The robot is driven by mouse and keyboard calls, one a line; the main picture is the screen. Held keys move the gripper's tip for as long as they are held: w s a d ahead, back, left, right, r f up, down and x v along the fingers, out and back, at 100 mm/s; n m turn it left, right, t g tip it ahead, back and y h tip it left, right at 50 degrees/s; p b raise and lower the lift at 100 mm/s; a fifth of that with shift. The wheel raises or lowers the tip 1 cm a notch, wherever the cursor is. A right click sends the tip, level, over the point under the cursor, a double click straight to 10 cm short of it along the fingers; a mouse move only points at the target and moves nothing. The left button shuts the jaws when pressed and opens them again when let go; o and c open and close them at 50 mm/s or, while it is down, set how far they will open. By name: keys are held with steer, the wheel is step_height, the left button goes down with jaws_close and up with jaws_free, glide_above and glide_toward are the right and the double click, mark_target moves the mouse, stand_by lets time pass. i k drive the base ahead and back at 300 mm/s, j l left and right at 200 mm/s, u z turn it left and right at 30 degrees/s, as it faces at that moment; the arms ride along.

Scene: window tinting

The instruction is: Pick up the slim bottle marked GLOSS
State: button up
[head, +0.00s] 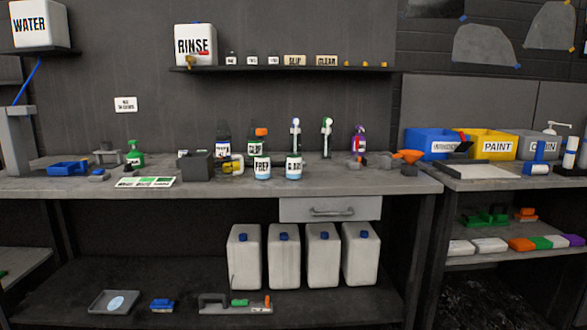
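My gripper is not in view.
The grey workbench (225,190) holds a green spray bottle (134,155), a dark box (196,165) and an orange funnel (408,156). A white-and-green nozzle (326,128) stands right of the labelled bottle. Bench space right of that bottle is fairly clear. White jugs (284,258) stand below.

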mark_target(294, 149)
steer(key=i+l+z, duration=0.1)
steer(key=i+l, duration=0.25)
steer(key=i+l+z, duration=0.15)
steer(key=i+l, duration=0.15)
steer(key=i, duration=0.3)
steer(key=i+l+z, duration=0.1)
steer(key=i+l, duration=0.2)
steer(key=i, duration=0.2)
steer(key=i+l+z, duration=0.1)
steer(key=i, duration=0.4)
steer(key=l, duration=0.1)
